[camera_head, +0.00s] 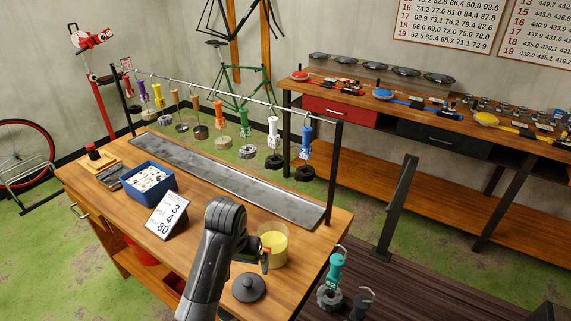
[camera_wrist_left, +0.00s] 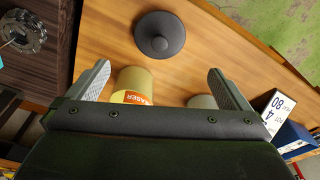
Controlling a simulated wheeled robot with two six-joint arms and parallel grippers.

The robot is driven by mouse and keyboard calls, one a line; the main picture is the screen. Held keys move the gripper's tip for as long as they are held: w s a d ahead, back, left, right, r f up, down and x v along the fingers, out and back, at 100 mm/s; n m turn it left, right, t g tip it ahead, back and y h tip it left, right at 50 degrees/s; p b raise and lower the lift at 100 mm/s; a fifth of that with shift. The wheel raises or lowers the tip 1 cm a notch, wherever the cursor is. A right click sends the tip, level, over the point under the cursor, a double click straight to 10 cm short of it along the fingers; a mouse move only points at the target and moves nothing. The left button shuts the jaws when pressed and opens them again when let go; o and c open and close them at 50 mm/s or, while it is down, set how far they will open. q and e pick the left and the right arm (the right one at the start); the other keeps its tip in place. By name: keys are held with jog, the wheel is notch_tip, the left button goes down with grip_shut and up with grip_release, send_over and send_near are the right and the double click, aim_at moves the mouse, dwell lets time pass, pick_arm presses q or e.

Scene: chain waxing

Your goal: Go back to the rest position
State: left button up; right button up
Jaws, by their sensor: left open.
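My left gripper (camera_head: 264,258) is at the front of the wooden workbench (camera_head: 105,200), close beside the pot of yellow wax (camera_head: 273,247). In the left wrist view the gripper (camera_wrist_left: 160,72) has its two fingers wide apart. Nothing is held between them. The wax pot (camera_wrist_left: 133,82), with an orange label, shows beyond the fingers. A round dark lid (camera_head: 249,288) lies on the bench in front of the pot; it also shows in the wrist view (camera_wrist_left: 160,36). My right gripper shows in neither view.
A rail (camera_head: 235,95) carries several coloured handles with hanging chains above a metal tray (camera_head: 225,178). A blue box (camera_head: 148,185) and a number display (camera_head: 167,214) stand left of my arm. A teal handle (camera_head: 336,271) with a chain is at the bench's right end.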

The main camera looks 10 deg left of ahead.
pick_arm(q)
jog(key=s+a+f+t+y, duration=0.1)
jog(key=s+a, duration=0.2)
jog(key=s, duration=0.6)
jog(key=s+a+f, duration=0.1)
jog(key=s+a, duration=0.3)
jog(key=s, duration=0.6)
jog(key=s+a+f+t+y, duration=0.1)
jog(key=s+a+f, duration=0.15)
jog(key=s, duration=0.65)
notch_tip(320, 180, down, 32)
jog(key=a+r+g+b, duration=0.1)
jog(key=a+b, duration=0.1)
jog(key=b, duration=0.5)
jog(key=s+f+b, duration=0.2)
jog(key=s+f, duration=0.5)
jog(key=f, duration=0.3)
jog(key=s+d+f+g+h+b, duration=0.1)
jog(key=s+f+b, duration=0.2)
jog(key=s+f, duration=0.4)
notch_tip(320, 180, down, 5)
jog(key=shift+s+d+r+g+b, duration=0.2)
jog(key=shift+s+d+g+b, duration=0.05)
jog(key=shift+g+b, duration=0.1)
